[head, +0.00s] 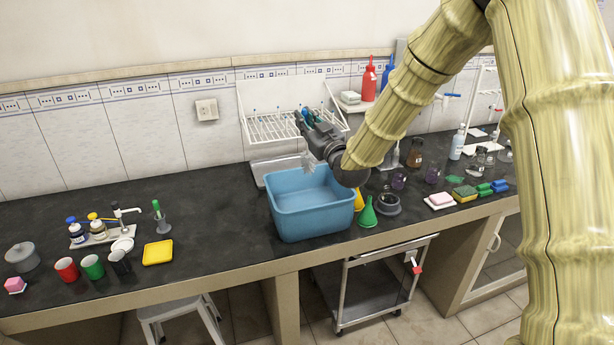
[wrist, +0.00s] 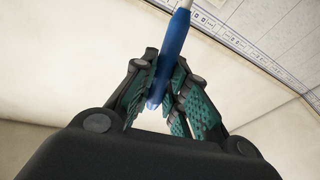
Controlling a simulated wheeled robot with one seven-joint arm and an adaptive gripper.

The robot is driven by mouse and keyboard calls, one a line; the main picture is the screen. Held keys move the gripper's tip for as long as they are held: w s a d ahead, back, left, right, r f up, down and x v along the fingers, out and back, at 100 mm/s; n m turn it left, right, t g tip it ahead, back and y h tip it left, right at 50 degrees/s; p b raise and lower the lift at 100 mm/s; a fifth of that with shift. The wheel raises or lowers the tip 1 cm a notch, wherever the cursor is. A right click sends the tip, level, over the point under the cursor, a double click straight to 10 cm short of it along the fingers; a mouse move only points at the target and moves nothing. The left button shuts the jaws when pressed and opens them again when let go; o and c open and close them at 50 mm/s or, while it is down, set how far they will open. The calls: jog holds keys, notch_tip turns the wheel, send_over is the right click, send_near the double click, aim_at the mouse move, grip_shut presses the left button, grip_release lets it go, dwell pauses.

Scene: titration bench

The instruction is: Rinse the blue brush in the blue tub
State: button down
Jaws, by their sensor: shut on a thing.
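The blue brush (wrist: 173,45) is held in my gripper (wrist: 165,85); its blue handle lies between the teal finger pads, and a pale shaft runs to the top of the wrist view. In the head view my gripper (head: 308,118) is above the blue tub (head: 316,222), near its back edge. A pale, whitish piece (head: 308,162), perhaps the brush's bristle end, shows below my gripper at the tub's back rim. I cannot tell whether it is inside the tub. The tub stands upright near the counter's front edge, and no water is visible in it.
A white wire rack (head: 270,127) hangs on the wall behind the tub. A green funnel (head: 367,213) and a dark round dish (head: 387,204) stand close to the tub's right. A yellow tray (head: 157,252) lies to the left, with clear counter between it and the tub.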

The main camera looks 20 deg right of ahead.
jog(key=shift+r, duration=0.15)
jog(key=shift+r+p, duration=0.6)
jog(key=shift+r, duration=1.3)
